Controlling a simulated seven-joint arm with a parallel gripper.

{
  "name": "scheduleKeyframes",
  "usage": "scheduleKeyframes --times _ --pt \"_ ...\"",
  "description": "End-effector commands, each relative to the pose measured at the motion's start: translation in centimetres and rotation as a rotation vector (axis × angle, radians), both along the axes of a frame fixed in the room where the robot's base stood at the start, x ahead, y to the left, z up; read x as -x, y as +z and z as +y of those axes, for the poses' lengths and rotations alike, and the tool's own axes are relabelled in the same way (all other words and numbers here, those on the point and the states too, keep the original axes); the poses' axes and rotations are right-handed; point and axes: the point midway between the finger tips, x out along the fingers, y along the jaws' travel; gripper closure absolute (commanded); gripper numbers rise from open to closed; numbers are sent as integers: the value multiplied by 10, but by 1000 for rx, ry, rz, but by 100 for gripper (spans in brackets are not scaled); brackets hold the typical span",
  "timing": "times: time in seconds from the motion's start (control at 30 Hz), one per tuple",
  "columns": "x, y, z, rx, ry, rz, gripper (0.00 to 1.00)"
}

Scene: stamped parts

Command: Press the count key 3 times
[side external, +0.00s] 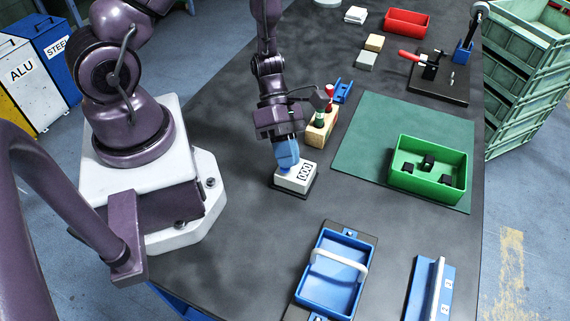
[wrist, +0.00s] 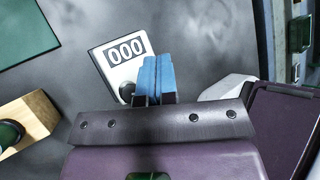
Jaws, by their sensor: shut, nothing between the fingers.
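The counter (side external: 296,178) is a small white box on a dark base, on the dark table in front of my arm. Its display reads 000 in the wrist view (wrist: 126,50). The count key (wrist: 127,91) shows as a dark round knob at the near end of the counter's top, partly hidden by my gripper. My gripper (side external: 287,161) has blue fingers, shut and empty, pointing down over the counter's key end. In the wrist view the fingers (wrist: 156,75) are just right of the key. I cannot tell whether they touch the counter.
A wooden block (side external: 320,128) with colored-handled tools stands just behind the counter. A green mat (side external: 365,135) with a green bin (side external: 429,185) of black parts lies to the right. A blue tray (side external: 318,284) with a white handle is at the front. Table between is clear.

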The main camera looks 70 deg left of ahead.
Motion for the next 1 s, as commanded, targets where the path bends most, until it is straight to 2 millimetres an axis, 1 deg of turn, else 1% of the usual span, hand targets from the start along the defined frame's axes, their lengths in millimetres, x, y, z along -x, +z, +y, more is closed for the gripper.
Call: scheduleKeyframes --times 0.3,0.63,1.0 --pt "0 -4 0 0 0 0 100" --pt "0 -3 0 -1 -1 0 100" --pt "0 13 0 -1 -1 -2 100"
